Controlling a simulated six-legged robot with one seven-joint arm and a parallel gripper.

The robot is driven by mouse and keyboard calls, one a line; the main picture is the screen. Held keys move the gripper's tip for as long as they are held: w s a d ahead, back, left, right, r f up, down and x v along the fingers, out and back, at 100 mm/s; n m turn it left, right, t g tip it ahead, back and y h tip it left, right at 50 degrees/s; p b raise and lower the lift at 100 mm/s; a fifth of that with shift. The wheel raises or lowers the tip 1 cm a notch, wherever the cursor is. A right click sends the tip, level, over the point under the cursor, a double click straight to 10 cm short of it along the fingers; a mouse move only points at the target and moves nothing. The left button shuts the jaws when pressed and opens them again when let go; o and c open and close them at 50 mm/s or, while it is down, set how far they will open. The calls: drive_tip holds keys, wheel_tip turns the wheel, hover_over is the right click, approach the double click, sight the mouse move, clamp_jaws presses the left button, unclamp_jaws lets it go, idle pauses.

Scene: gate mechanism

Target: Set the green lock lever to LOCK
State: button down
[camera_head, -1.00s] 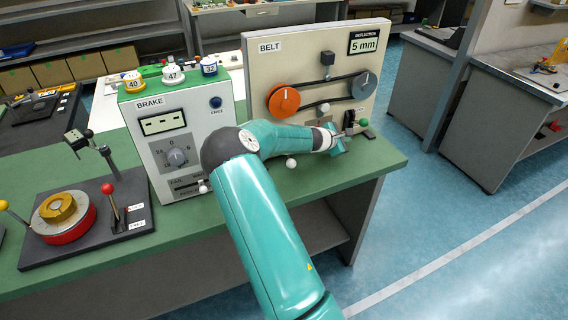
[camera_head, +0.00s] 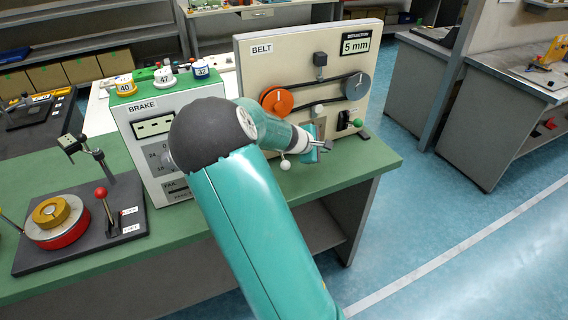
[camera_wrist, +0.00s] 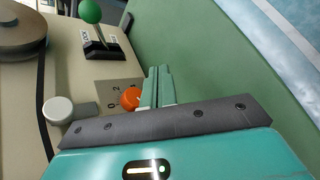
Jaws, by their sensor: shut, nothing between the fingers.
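The green lock lever (camera_head: 357,123) stands at the lower right of the belt panel, its ball knob pointing out from a dark base. In the wrist view the green knob (camera_wrist: 90,11) is at the top left, above a black base (camera_wrist: 103,50) with small white labels on both sides of the slot. The labels are too small to read surely, so I cannot tell which setting the lever is at. My gripper (camera_head: 327,145) is shut and empty, left of and nearer than the lever, apart from it. Its closed fingers also show in the wrist view (camera_wrist: 160,72).
An orange knob (camera_wrist: 130,98) by a number scale is close to my fingers; a white knob (camera_wrist: 58,110) is left of it. The belt panel (camera_head: 300,60) stands behind. The brake box (camera_head: 150,125) is left, partly behind my arm. The green bench top (camera_head: 370,165) is clear at right.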

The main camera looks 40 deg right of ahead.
drive_tip(key=s+a+r+m+t+y, duration=0.1)
drive_tip(key=s+a+r+m+y, duration=0.1)
drive_tip(key=a, duration=0.7)
drive_tip(key=s+a+r+m+t+y, duration=0.1)
drive_tip(key=s+a+r+m+y, duration=0.1)
drive_tip(key=a, duration=0.8)
drive_tip(key=shift+s+r+m+y, duration=0.2)
drive_tip(key=shift+r+m+y, duration=0.7)
drive_tip(key=shift+r, duration=0.5)
